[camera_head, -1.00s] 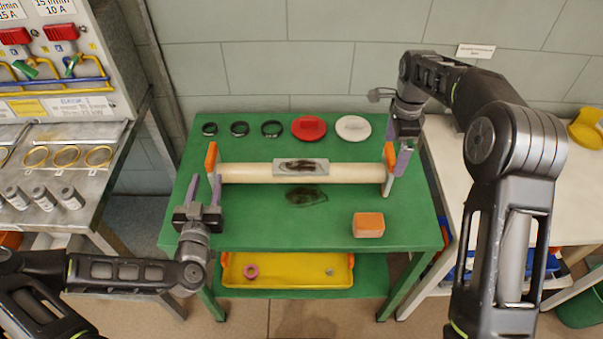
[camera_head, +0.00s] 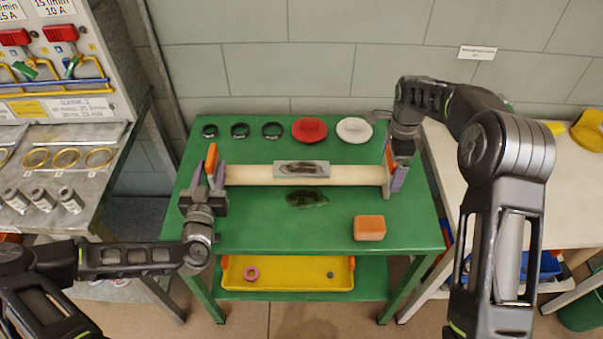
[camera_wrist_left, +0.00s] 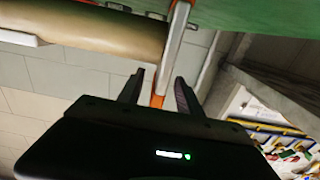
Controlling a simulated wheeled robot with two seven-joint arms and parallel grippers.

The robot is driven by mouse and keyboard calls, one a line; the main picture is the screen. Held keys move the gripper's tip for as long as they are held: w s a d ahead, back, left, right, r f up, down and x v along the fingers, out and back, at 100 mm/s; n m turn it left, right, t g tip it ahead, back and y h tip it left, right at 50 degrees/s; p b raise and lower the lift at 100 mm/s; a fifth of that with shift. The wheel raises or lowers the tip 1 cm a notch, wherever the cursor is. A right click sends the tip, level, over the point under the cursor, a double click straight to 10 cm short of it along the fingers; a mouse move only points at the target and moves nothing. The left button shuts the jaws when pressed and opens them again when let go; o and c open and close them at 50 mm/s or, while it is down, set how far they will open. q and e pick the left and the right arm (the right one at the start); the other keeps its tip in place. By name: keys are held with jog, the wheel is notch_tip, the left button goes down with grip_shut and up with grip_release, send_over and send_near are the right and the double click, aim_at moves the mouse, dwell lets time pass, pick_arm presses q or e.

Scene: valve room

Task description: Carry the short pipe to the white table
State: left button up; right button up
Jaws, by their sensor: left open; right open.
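The short beige pipe (camera_head: 255,174) lies level across the green table, with an upright orange-and-white end plate (camera_head: 211,158) at its left end; the plate (camera_wrist_left: 176,45) and pipe (camera_wrist_left: 100,30) also show in the left wrist view. My left gripper (camera_head: 208,178) is open, with its fingers on either side of the left plate's edge. My right gripper (camera_head: 394,172) is open at the pipe's right end, around the orange-and-white right plate (camera_head: 390,158); its fingers partly hide that plate. The white table (camera_head: 446,165) stands at the right, partly hidden by my right arm.
A grey plate with a dark smear (camera_head: 301,169) sits at the pipe's middle. An orange block (camera_head: 369,228) lies in front. Black rings (camera_head: 240,130), a red disc (camera_head: 309,129) and a white disc (camera_head: 354,130) line the back. A yellow tray (camera_head: 290,289) is below.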

pick_arm(q)
jog(key=shift+w, duration=1.3)
pick_arm(e)
jog(key=shift+f, duration=1.3)
pick_arm(q)
jog(key=shift+c, duration=0.3)
pick_arm(e)
jog(key=shift+c, duration=0.3)
pick_arm(q)
grip_shut()
pick_arm(e)
jog(key=c, duration=1.7)
jog(key=shift+c, duration=0.2)
pick_arm(q)
jog(key=shift+r, duration=0.1)
pick_arm(e)
jog(key=shift+w+r, duration=0.1)
jog(key=shift+r, duration=0.05)
